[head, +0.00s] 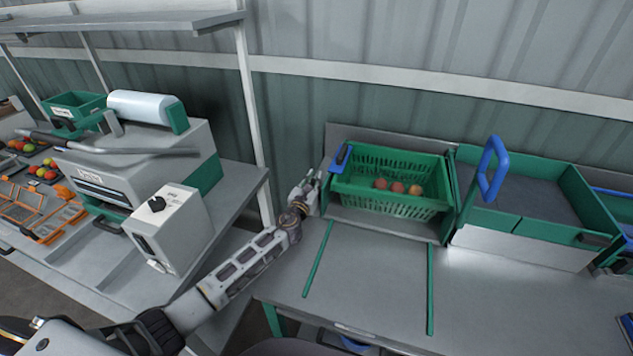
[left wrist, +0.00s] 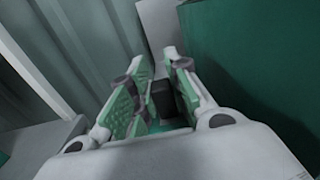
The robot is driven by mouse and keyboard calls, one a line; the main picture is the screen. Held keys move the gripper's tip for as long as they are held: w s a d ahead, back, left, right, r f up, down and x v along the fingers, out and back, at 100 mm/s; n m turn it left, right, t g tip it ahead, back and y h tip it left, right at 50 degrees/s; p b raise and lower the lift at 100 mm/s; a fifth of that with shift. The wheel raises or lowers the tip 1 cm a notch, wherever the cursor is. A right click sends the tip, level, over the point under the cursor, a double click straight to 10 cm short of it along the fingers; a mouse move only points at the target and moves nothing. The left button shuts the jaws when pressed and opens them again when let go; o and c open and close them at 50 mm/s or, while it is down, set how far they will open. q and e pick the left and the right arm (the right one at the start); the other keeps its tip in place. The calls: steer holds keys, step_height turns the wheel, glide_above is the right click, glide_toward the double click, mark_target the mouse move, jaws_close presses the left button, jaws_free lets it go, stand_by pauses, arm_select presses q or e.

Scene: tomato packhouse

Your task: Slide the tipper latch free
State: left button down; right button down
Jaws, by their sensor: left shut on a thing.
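The tipper (head: 335,218) stands on the steel bench and holds a green slotted crate (head: 385,207) with several tomatoes inside. A blue handle (head: 342,156) shows at the crate's upper left corner. My left gripper (head: 312,180) is at the tipper's left side, just below and left of that handle. In the left wrist view, my left gripper (left wrist: 158,85) is shut on a dark block, the tipper latch (left wrist: 162,98), between its green-padded fingers. In the head view the gripper hides the latch. My right gripper is not in view.
Right of the crate is a green-sided tray (head: 540,205) with an upright blue handle (head: 490,168). Two green rails (head: 430,290) run along the clear bench front (head: 370,285). A grey machine (head: 150,165) stands on the left bench. A white shelf post (head: 255,120) rises behind my left arm.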

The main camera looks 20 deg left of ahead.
arm_select(q)
steer(key=shift+a, duration=1.3)
steer(key=c, duration=1.3)
jaws_free()
steer(key=shift+a, duration=0.15)
steer(key=shift+s, duration=0.35)
steer(key=shift+s+f, duration=0.1)
steer(key=shift+s, duration=0.95)
steer(key=shift+s+a, duration=0.15)
steer(key=shift+s, duration=4.45)
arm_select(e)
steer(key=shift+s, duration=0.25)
